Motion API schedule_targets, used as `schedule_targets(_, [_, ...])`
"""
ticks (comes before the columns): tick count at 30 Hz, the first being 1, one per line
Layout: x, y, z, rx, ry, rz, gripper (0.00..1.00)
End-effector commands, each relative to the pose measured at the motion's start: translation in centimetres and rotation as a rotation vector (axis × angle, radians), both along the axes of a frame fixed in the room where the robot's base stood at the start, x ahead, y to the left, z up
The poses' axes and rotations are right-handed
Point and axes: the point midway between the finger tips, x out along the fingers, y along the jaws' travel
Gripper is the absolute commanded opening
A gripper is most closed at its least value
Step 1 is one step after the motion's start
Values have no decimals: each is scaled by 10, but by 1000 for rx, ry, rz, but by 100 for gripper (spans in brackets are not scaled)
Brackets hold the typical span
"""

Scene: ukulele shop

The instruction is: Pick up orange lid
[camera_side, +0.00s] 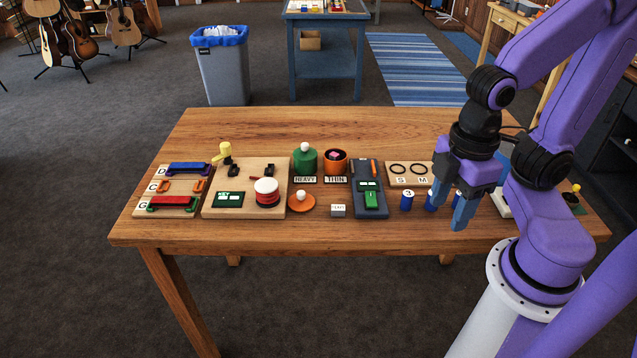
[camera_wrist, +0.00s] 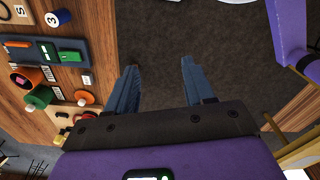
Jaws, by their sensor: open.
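The orange lid (camera_side: 301,202) is a flat round disc with a white knob. It lies on the table in front of the green canister and the open orange canister. In the wrist view the orange lid (camera_wrist: 84,98) is left of my fingers. The orange canister (camera_side: 335,161) has no lid on it and something pink inside. The green canister (camera_side: 305,160) has its lid with a white knob on. My gripper (camera_side: 455,207) is open and empty, above the right front part of the table, well to the right of the orange lid.
A dark tray (camera_side: 369,202) with a green block, a small white label block (camera_side: 338,210) and blue cylinders (camera_side: 407,200) stand between the lid and my gripper. Left are a board with a red-and-white spool (camera_side: 266,191) and a board with coloured bars (camera_side: 172,203).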

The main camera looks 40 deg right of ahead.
Motion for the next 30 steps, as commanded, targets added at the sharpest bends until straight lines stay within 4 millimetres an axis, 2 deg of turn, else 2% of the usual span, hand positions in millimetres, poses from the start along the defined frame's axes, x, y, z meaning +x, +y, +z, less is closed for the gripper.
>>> schedule_targets(5, [17,10,4,-1,4,-130,53])
schedule_targets(8, [40,21,8,0,7,-306,53])
schedule_targets(19, [146,55,21,-2,22,-1088,53])
schedule_targets(25, [204,60,23,-1,29,-1509,53])
schedule_targets(30, [253,57,22,1,34,-1869,53])
